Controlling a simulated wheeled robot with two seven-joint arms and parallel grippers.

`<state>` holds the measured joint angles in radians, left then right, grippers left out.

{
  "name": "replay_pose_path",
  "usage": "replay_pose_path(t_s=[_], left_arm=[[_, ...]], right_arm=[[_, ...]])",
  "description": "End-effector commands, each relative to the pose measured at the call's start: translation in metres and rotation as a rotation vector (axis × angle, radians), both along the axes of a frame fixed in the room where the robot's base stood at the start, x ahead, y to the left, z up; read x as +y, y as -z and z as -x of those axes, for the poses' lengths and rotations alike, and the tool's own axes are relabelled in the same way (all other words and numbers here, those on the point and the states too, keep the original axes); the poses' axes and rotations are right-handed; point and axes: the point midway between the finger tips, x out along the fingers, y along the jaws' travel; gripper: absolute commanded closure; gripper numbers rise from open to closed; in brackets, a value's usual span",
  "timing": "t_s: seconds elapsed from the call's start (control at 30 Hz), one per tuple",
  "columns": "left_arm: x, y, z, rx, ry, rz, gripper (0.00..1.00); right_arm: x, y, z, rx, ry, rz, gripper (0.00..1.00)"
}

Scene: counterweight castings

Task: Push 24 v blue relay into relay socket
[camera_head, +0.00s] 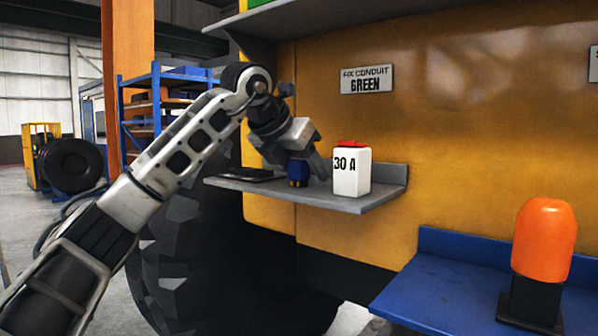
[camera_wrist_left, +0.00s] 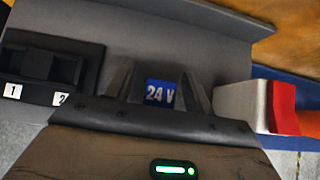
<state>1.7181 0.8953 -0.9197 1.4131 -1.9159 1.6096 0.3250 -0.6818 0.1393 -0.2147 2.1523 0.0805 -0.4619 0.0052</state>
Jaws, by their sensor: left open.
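The blue relay (camera_head: 298,172) is on the grey shelf, and its "24 V" face shows in the left wrist view (camera_wrist_left: 160,93). My left gripper (camera_head: 303,163) reaches down over it from above. In the left wrist view my open fingers (camera_wrist_left: 160,88) stand on either side of the relay. I cannot tell whether either finger touches it. A black socket block (camera_wrist_left: 45,68) with tags "1" and "2" lies left of the relay on the shelf; in the head view it is a low dark shape (camera_head: 247,174). My right gripper is not in view.
A white "30 A" block (camera_head: 351,176) with a red top stands close right of the gripper, and also shows in the left wrist view (camera_wrist_left: 242,107). The grey shelf (camera_head: 375,200) has a raised right end. An orange beacon (camera_head: 544,240) stands on a blue ledge (camera_head: 430,285) lower right.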

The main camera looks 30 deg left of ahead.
Motion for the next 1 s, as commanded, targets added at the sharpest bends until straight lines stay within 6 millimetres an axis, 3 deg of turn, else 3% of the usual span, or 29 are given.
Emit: replay_pose_path(t_s=[0.2,0.37,0.4,0.77,1.0], left_arm=[[0.0,0.0,-0.001,-0.001,0.0,0.0,0.47],[0.0,0.0,-0.001,-0.001,0.0,0.0,0.92],[0.0,0.0,0.0,-0.001,0.0,0.0,0.95],[0.0,-0.004,0.0,-0.002,0.0,0.0,0.95],[-0.001,-0.034,-0.001,-0.005,0.001,0.003,0.95]], right_arm=[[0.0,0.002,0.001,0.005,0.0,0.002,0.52],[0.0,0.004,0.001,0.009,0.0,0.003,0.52],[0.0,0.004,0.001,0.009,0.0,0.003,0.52],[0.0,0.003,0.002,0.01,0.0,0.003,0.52],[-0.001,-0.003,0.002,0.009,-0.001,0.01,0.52]])
